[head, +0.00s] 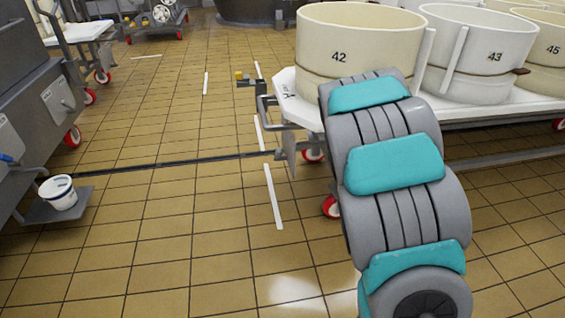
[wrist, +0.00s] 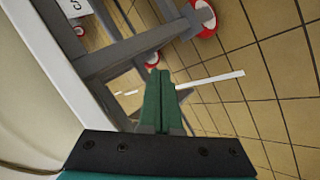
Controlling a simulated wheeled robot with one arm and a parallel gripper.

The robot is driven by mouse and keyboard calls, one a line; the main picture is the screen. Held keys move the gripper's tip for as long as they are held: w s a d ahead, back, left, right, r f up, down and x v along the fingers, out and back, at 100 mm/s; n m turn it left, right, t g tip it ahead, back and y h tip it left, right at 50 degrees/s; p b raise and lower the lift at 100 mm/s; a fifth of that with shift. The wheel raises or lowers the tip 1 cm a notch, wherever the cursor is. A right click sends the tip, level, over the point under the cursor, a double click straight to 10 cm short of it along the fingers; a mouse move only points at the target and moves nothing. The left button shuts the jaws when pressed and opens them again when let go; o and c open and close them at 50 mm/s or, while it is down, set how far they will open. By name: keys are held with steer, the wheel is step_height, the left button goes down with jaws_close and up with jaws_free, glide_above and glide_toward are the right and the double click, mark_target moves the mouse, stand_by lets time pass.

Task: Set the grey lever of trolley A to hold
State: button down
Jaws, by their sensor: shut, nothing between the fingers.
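The near trolley (head: 450,118) has a white deck and carries numbered cream vats. A small sign at its left end (head: 286,90) seems to read A. A grey bracket (head: 264,104) with a yellow-tipped piece (head: 241,76) sticks out from that end, with a grey plate (head: 287,152) below. I cannot tell which part is the grey lever. My gripper (wrist: 155,72) shows in the wrist view, its green fingers shut and empty, near the trolley's grey frame bars (wrist: 130,48). In the head view my own arm hides it.
Vat 42 (head: 340,57) and vat 43 (head: 480,60) stand on the deck. Red wheels (head: 312,154) are beneath. A grey machine (head: 45,115) and a small white bucket (head: 58,192) on a shelf are at left. The tiled floor between is open, crossed by a dark drain strip (head: 180,162).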

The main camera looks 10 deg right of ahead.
steer(key=w+a+f+n+t+y+b, duration=0.1)
steer(key=w+a+f+n+t+y, duration=0.25)
steer(key=w+f+n+t, duration=0.65)
steer(key=s+a+f+n+t+y+b, duration=0.1)
steer(key=a+f+t+y, duration=0.3)
steer(key=a+f, duration=0.6)
steer(key=shift+n+y+b, duration=0.4)
steer(key=shift+n+y, duration=0.05)
steer(key=shift+n, duration=0.15)
steer(key=shift+w+a+f, duration=0.1)
steer(key=shift+f, duration=0.05)
steer(key=b, duration=0.3)
glide_toward(278, 155)
steer(key=w+r, duration=0.4)
steer(key=w, duration=0.1)
steer(key=shift+a, duration=0.4)
